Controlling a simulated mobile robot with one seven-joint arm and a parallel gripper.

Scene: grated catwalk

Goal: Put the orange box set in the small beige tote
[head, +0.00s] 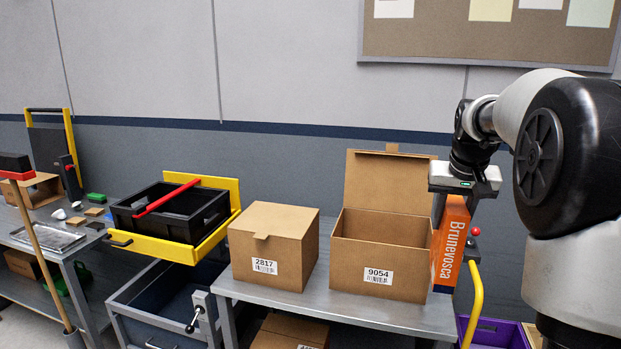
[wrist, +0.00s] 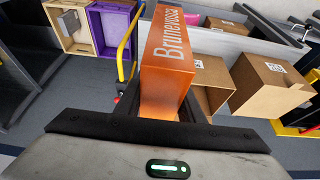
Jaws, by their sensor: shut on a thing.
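The orange box set (head: 450,243), lettered "Brunevosca", is upright beside the right side of an open cardboard box. My gripper (head: 455,204) is above it, shut on its top end. In the wrist view the orange box set (wrist: 168,60) stretches away from my gripper (wrist: 156,112), between its fingers. I cannot tell whether its lower end touches the bench. The small beige tote (wrist: 57,37) shows at the top left of the wrist view, beside a purple tote, with a grey item inside. In the head view, it is mostly hidden behind my arm.
The open cardboard box (head: 378,274) and a closed box (head: 272,250) stand on the grey bench (head: 340,310). A yellow handle (head: 473,300) rises at the bench's right end, near the purple tote (head: 497,333). A black crate (head: 170,215) sits further left.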

